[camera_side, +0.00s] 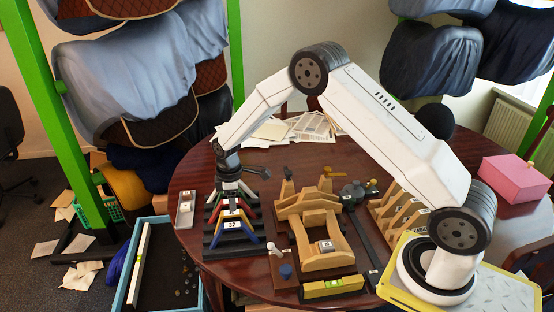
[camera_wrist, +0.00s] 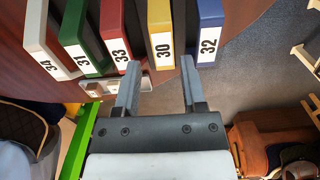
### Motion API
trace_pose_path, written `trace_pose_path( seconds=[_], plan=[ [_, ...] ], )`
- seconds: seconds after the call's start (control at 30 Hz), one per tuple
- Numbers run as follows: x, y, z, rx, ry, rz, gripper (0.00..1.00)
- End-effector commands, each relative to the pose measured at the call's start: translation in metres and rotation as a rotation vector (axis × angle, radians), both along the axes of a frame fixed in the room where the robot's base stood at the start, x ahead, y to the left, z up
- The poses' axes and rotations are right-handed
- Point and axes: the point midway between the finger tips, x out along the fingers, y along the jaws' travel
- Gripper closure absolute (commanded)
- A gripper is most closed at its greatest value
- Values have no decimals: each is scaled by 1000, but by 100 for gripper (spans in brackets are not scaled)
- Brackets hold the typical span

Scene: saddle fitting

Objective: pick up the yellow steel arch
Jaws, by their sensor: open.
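The yellow steel arch (camera_wrist: 161,30), marked 30, stands in a row of coloured arches in the wrist view, between the red arch (camera_wrist: 117,30) marked 33 and the blue arch (camera_wrist: 208,30) marked 32. My gripper (camera_wrist: 160,68) is open and empty. Its two fingers point toward the yellow arch, with their tips spread a little wider than its labelled end and short of it. In the side view my gripper (camera_side: 229,178) hangs above the back of the arch row, and the front blue arch (camera_side: 250,236) partly hides those behind.
The arches stand on a dark ribbed rack (camera_side: 212,243) on the round table. A green arch (camera_wrist: 82,35) and a white arch (camera_wrist: 42,40) continue the row. A wooden saddle frame (camera_side: 322,262) stands right of the rack. A small grey tray (camera_side: 186,210) lies left.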

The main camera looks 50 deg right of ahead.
Motion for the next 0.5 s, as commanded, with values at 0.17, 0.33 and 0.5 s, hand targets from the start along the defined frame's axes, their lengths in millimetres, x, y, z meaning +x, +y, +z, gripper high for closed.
trace_pose_path(
  seconds=[0.17,0.33,0.5],
  plan=[
    [0,0,-12,0,1,-1,47],
    [-1,0,-24,0,1,-1,47],
    [0,0,-25,-1,-1,-2,47]
  ],
)
